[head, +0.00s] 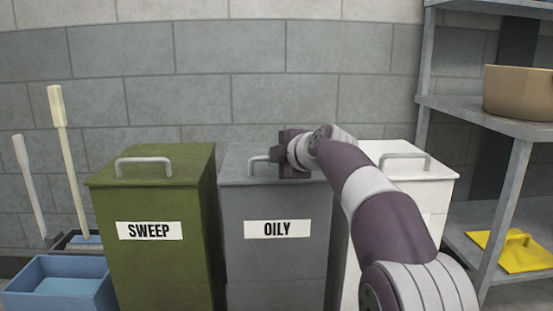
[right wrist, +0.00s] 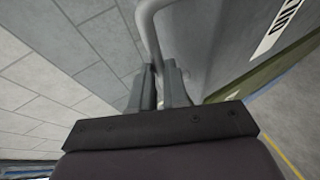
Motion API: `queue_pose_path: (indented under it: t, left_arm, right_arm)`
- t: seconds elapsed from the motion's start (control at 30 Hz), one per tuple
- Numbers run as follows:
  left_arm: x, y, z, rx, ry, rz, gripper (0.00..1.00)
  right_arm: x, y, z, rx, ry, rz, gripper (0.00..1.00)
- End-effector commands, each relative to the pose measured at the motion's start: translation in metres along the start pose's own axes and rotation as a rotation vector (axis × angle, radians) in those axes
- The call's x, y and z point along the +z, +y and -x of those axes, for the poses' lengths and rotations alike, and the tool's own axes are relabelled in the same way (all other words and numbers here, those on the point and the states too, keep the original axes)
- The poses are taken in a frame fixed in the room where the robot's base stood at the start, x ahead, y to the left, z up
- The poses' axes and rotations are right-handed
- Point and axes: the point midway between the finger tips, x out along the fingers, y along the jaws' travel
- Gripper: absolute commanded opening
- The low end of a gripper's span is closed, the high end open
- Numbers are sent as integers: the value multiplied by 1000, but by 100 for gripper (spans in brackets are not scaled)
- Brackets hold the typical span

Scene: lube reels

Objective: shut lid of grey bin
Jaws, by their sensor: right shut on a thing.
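The grey bin (head: 276,245) stands in the middle of the head view with a white OILY label on its front. Its lid (head: 233,170) lies flat on top, about level with the lids beside it; I see no clear gap under it. The lid has a pale bar handle (head: 252,170). My right gripper (head: 274,155) is at this handle. In the right wrist view its two fingers (right wrist: 158,78) are closed on the bent handle (right wrist: 149,25). The arm hides the lid's right part. My left gripper is not in view.
A green SWEEP bin (head: 150,255) stands left of the grey bin, and a white bin (head: 434,185) right, partly behind my arm. A blue box (head: 60,290) stands at far left. A metal shelf (head: 475,105) at right holds a tan bowl (head: 515,92) and a yellow dustpan-like item (head: 515,255).

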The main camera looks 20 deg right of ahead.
Motion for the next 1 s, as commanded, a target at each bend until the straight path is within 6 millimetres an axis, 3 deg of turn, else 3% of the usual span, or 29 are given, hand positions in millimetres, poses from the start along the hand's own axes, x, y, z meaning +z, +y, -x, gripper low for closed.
queue_pose_path:
  t: [0.03,0.1,0.43,0.57,0.8,1.0]
  left_arm:
    - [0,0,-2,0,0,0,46]
    - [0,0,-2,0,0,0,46]
    - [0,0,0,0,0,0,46]
    - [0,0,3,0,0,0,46]
    - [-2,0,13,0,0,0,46]
    - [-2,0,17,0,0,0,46]
  right_arm:
    - [3,-19,-9,-48,3,-7,21]
    - [3,-18,-8,-46,2,-6,40]
    - [3,-15,1,-42,2,-6,40]
    - [2,-12,27,-38,1,-5,40]
    - [1,-7,91,-30,0,-4,40]
    - [1,-7,121,-28,1,-3,40]
